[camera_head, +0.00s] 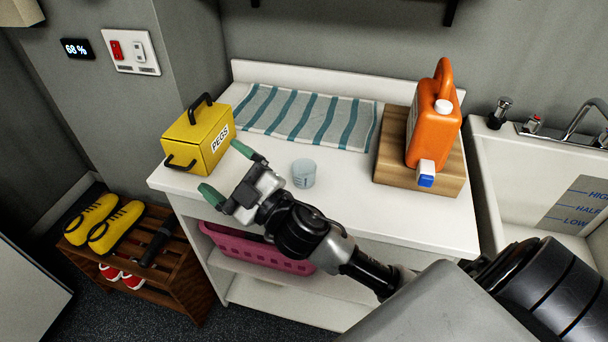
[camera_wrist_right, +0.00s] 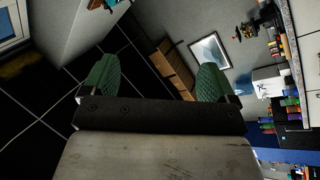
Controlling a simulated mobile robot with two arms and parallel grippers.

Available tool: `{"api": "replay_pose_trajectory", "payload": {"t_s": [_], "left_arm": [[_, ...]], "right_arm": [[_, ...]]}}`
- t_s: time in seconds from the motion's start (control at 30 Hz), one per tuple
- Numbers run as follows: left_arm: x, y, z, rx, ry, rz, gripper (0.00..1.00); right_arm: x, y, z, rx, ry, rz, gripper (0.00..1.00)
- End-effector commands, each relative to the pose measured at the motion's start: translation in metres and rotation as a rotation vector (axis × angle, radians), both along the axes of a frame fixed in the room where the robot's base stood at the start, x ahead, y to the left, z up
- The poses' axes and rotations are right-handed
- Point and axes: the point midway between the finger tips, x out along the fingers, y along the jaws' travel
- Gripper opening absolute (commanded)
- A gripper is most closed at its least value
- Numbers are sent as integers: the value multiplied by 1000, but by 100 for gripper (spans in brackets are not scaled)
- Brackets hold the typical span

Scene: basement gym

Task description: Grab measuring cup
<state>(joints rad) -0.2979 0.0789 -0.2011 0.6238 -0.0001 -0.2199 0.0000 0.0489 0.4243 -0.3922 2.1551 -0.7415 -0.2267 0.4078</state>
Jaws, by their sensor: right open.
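The measuring cup (camera_head: 304,173) is a small, clear, pale-blue cup standing upright on the white counter (camera_head: 420,215), near its middle. My right gripper (camera_head: 228,172) is to the left of the cup in the head view, apart from it, over the counter's front left part. Its green fingertips are spread and nothing is between them. In the right wrist view the open fingers (camera_wrist_right: 158,82) point out into the room, and the cup does not show there. My left gripper is not in view.
A yellow PEGS box (camera_head: 199,139) stands at the counter's left end. A striped towel (camera_head: 310,118) lies behind the cup. An orange jug (camera_head: 434,125) stands on a wooden board (camera_head: 393,160) at right. A pink basket (camera_head: 260,250) sits below. A sink (camera_head: 545,170) is far right.

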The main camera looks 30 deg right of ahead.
Motion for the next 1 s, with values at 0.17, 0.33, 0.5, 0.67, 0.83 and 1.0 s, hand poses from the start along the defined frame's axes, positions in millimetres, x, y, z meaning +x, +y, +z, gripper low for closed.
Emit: {"api": "replay_pose_trajectory", "payload": {"t_s": [0.17,0.33,0.5,0.67,0.83,1.0], "left_arm": [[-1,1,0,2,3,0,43],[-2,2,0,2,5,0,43],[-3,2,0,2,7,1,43],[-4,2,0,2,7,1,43],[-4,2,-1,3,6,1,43],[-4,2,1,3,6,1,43]], "right_arm": [[-3,59,28,-390,-333,432,88],[-4,63,-11,-884,-360,815,88],[18,-11,-54,-1408,-66,1056,88],[35,-109,-55,-1738,370,1096,88],[34,-174,-38,-1869,699,1060,88],[32,-190,-45,-1892,798,1048,88]]}}
